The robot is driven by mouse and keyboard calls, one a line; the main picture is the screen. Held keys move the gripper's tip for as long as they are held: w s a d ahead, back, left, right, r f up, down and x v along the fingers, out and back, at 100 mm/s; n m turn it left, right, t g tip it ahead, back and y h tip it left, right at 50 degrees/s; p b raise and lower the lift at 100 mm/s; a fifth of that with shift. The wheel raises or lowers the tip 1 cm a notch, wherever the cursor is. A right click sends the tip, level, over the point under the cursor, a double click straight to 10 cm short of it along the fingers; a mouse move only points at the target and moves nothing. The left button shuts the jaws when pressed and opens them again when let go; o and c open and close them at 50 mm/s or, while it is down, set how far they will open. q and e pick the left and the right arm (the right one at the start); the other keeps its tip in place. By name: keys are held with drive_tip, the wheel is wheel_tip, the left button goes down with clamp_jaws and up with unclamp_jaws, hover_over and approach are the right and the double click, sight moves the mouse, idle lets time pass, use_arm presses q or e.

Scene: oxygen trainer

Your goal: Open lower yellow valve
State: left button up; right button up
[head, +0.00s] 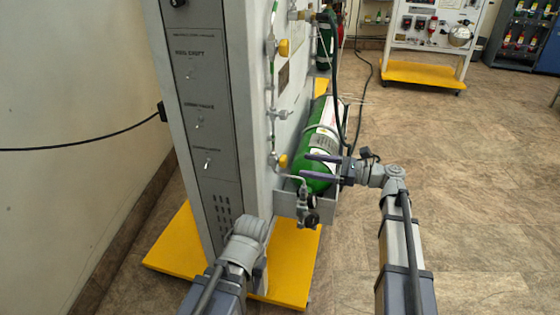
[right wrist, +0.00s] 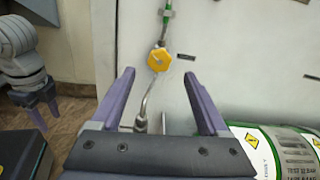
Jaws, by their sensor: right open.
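The lower yellow valve (head: 283,160) is a small yellow knob on the pipe line along the trainer panel's side. In the right wrist view a yellow valve knob (right wrist: 159,60) sits on the pipe, ahead of and between my fingertips, not touched. My right gripper (head: 306,167) is open and empty, with its purple fingers pointing at the panel in front of the green cylinder. Its two fingers (right wrist: 158,78) are spread wide in the wrist view. My left gripper (right wrist: 38,98) shows small at the left of the wrist view; its jaw gap is unclear. The head view hides its fingers.
A green cylinder (head: 323,138) lies on a grey bracket beside the panel, close to my right gripper. Another yellow valve (head: 284,47) is higher on the line. A gauge and fittings (head: 307,208) hang below. The yellow base (head: 290,270) juts out; floor at right is open.

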sight(286, 161)
drive_tip(key=x, duration=0.7)
drive_tip(key=shift+w+a, duration=0.1)
drive_tip(key=shift+a, duration=0.25)
clamp_jaws()
idle(0.4)
